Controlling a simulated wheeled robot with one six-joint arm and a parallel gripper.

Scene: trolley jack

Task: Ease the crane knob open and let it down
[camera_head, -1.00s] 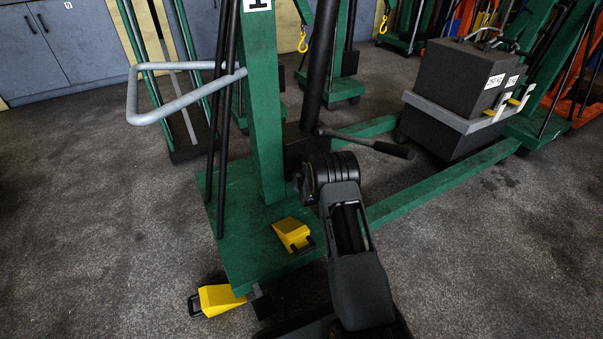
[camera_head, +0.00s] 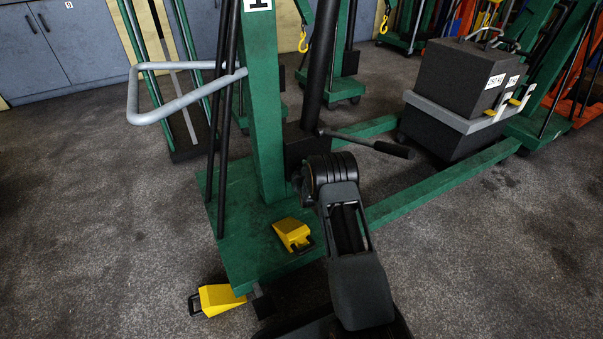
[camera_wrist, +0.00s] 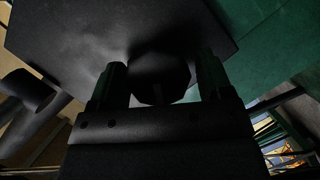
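The green crane (camera_head: 262,120) stands upright in the head view, with a dark pump unit and ram (camera_head: 316,70) behind its mast and a pump lever (camera_head: 365,143) pointing right. The knob (camera_wrist: 160,77) is a dark, faceted round piece below a black block (camera_wrist: 120,30) in the wrist view. My gripper (camera_wrist: 161,80) has one finger on each side of the knob. The picture is too dark to tell whether the fingers touch it. In the head view my arm hides the gripper and the knob.
The load (camera_head: 458,80), dark blocks on a grey-rimmed base, sits between the crane legs at right. Yellow wedges lie on the crane base (camera_head: 293,234) and on the floor (camera_head: 220,299). A grey handle (camera_head: 150,118) juts left. Floor at left is clear.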

